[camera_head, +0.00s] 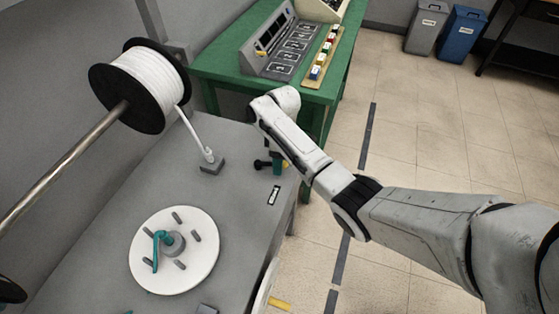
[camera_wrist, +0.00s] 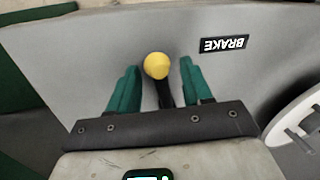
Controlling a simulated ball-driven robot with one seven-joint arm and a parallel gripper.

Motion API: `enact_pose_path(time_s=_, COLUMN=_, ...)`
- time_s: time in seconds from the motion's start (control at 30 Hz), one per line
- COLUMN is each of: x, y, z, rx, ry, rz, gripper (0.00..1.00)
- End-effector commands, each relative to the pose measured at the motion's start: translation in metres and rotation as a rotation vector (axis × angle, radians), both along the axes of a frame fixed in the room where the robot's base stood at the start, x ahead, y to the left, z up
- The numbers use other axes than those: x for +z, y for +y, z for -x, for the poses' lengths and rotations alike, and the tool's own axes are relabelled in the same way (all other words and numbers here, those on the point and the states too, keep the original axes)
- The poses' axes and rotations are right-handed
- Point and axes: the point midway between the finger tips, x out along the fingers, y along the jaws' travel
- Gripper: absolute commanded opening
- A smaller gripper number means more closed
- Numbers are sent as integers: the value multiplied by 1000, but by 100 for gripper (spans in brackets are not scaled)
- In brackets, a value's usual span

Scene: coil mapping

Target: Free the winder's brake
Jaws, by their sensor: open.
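The brake lever has a yellow ball knob (camera_wrist: 157,66) on a dark stem, seen in the wrist view. The BRAKE label (camera_wrist: 224,44) is on the grey surface to its right; the label also shows in the head view (camera_head: 273,195). My gripper (camera_wrist: 159,72) is open, its two teal fingers on either side of the lever with visible gaps. In the head view my gripper is above the grey bench's right edge, mostly hidden by my arm. The winder's white disc (camera_head: 146,272), with grey pegs and a teal crank (camera_head: 156,250), lies at the lower left.
A spool of white cord (camera_head: 150,85) hangs on a rod at upper left. Its cord runs to a small guide (camera_head: 211,163) on the grey bench (camera_head: 215,220). A green table (camera_head: 222,60) with a grey console stands behind. Tiled floor (camera_head: 420,130) is clear at right.

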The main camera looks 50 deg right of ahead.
Motion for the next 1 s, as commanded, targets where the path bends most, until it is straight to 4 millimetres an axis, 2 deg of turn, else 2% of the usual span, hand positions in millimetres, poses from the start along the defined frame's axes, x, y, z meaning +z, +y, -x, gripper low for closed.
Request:
enact_pose_path(time_s=0.07, x=0, y=0, z=0, rx=0, ry=0, rz=0, gripper=46)
enact_pose_path(time_s=0.53, x=1, y=0, z=0, rx=0, ry=0, rz=0, gripper=1)
enact_pose_path(time_s=1.0, x=1, y=-4, z=0, rx=3, ry=-1, rz=1, gripper=0)
